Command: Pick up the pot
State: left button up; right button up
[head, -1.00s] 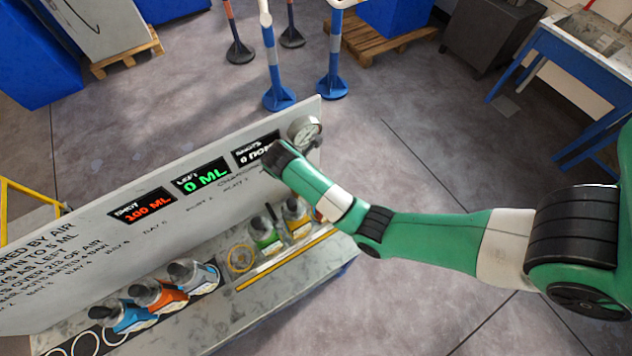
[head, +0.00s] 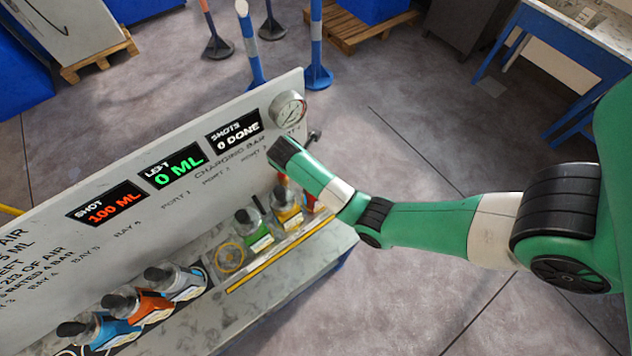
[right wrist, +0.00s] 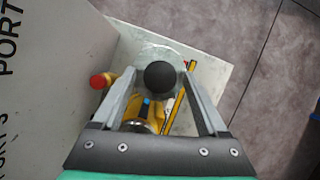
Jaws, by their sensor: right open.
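Flanged pots stand along the bench in the head view: blue (head: 108,330), orange (head: 146,304) and grey (head: 180,281) at the left, green (head: 254,232) and yellow (head: 287,208) farther right. A red part (head: 311,203) shows beside my right arm. Which one is the task's pot I cannot tell. In the right wrist view my right gripper (right wrist: 159,78) is open, its fingers either side of a black round knob (right wrist: 160,77) over a clear round body. The yellow pot (right wrist: 143,110) is nearer the palm, partly hidden. The head view hides this gripper behind its arm. My left gripper is out of view.
A tall panel with displays (head: 178,165) and a gauge (head: 288,108) rises behind the pots. A red knob (right wrist: 98,81) sits left of the gripper. A yellow strip (head: 280,257) runs along the bench front.

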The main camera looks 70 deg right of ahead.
jog(key=shift+d+f, duration=0.15)
jog(key=shift+f, duration=0.15)
grip_shut()
jog(key=shift+r, duration=0.1)
dwell(1.1)
